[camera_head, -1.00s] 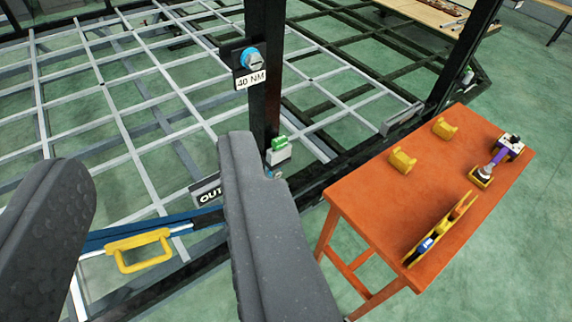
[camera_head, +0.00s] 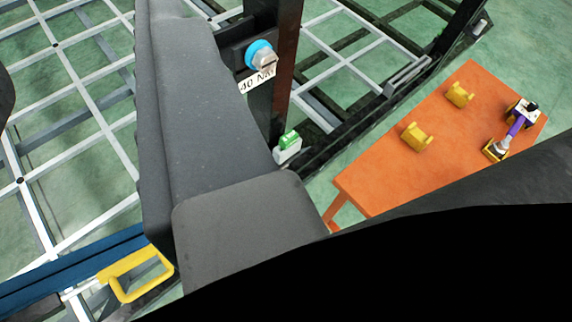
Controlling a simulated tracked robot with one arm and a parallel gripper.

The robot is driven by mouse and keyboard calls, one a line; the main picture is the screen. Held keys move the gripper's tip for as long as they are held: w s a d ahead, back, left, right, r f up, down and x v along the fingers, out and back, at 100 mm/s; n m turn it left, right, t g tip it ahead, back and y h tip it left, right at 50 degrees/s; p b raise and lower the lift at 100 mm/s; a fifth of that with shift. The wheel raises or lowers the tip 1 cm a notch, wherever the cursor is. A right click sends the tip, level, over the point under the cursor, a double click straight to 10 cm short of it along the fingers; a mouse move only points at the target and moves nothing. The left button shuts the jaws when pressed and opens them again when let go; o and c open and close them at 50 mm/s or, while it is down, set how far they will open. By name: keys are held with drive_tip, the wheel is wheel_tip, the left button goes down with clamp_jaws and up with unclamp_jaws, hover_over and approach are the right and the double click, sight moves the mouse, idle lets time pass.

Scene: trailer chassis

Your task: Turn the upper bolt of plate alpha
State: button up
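A bolt with a blue ring and grey head (camera_head: 262,56) sits on a small black plate (camera_head: 232,38) on the dark upright post. A "40 NM" label (camera_head: 257,79) is just below the bolt. No plate name is readable, so I cannot confirm which plate this is. My gripper (camera_head: 85,55) is open and looks empty. Its right finger is large in the picture, left of the bolt, and overlaps the plate's left side in view. Its left finger shows only as a sliver at the left edge. I cannot tell whether the finger touches the plate.
A green-topped fitting (camera_head: 288,146) is lower on the post. A yellow handle (camera_head: 137,272) is at lower left. An orange table (camera_head: 385,185) at right carries two yellow holders (camera_head: 417,137) and a purple-handled tool (camera_head: 515,126). White chassis bars fill the left. A dark shape hides the lower right.

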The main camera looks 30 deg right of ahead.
drive_tip(key=shift+o, duration=1.4)
drive_tip(key=w+d+f+n+t+h+b, duration=0.15)
drive_tip(key=w+d+f+n+h, duration=0.35)
drive_tip(key=w+d+f, duration=0.85)
drive_tip(key=w+d+f+n+y+b, duration=0.1)
drive_tip(key=w+d+f+n, duration=0.6)
drive_tip(key=d+f, duration=0.3)
drive_tip(key=s+d+f+n+y+b, duration=0.1)
drive_tip(key=d+f+n+y, duration=0.15)
drive_tip(key=f, duration=0.85)
drive_tip(key=s+d+f+n+y, duration=0.15)
drive_tip(key=f+n, duration=0.25)
drive_tip(key=f, duration=0.7)
drive_tip(key=s+a+f+n+y+b, duration=0.1)
drive_tip(key=s+a+f+n+y, duration=0.2)
drive_tip(key=f, duration=0.4)
drive_tip(key=s+a+f+n+y, duration=0.1)
drive_tip(key=s+f+y, duration=0.2)
drive_tip(key=s+f, duration=0.35)
drive_tip(key=b+x, duration=0.1)
drive_tip(key=x, duration=1.2)
drive_tip(key=shift+w+d+f, duration=0.15)
drive_tip(key=shift+w+f, duration=0.1)
drive_tip(key=shift+w, duration=0.1)
